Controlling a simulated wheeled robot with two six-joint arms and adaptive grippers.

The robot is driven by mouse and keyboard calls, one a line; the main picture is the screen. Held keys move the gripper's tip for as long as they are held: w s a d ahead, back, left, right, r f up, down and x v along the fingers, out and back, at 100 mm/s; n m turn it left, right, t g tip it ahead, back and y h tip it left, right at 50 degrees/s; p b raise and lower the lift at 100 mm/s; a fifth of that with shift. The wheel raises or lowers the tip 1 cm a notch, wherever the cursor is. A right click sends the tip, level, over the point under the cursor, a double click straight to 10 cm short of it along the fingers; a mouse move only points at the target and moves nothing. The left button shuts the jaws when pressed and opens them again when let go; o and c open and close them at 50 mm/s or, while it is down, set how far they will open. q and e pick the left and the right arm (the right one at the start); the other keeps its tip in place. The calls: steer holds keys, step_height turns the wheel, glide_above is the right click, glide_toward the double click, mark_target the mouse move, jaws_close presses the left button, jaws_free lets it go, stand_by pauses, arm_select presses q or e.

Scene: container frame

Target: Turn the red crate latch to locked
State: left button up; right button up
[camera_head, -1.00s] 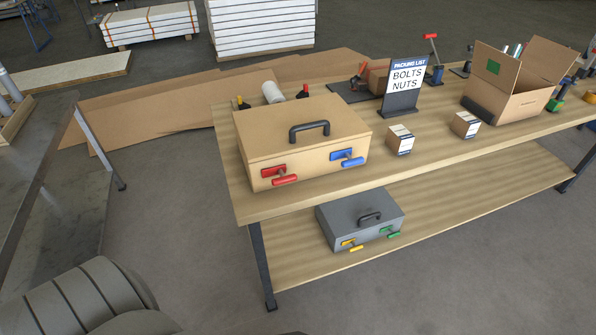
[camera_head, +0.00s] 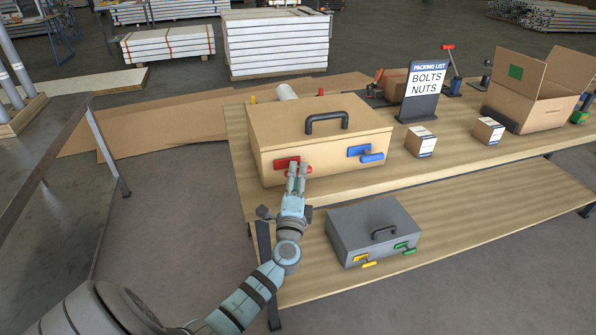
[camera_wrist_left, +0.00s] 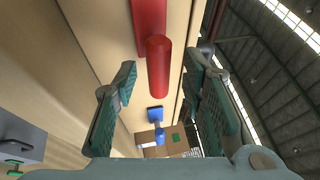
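The red crate latch (camera_head: 286,162) is on the front of the tan crate (camera_head: 270,165), left of the blue latch. Its bar handle lies roughly level and is partly hidden by my gripper. My left gripper (camera_head: 297,169) is at this latch, reaching up from below. In the left wrist view the red handle (camera_wrist_left: 158,66) points into the space between the two spread fingers of the left gripper (camera_wrist_left: 162,77). There are gaps on both sides, so the fingers look open and not closed on it. My right gripper is not in view.
The blue latch (camera_head: 365,154) is to the right on the same crate. A grey case (camera_head: 345,238) with yellow and green latches is on the lower shelf. Two small boxes, a packing list sign (camera_head: 428,83) and an open carton (camera_head: 533,103) stand to the right on the tabletop (camera_head: 400,170).

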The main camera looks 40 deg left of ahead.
arm_select(q)
steer(key=shift+x, duration=0.9)
steer(key=shift+w+a, duration=0.1)
steer(key=shift+w, duration=0.15)
steer(key=shift+s, duration=0.1)
jaws_close()
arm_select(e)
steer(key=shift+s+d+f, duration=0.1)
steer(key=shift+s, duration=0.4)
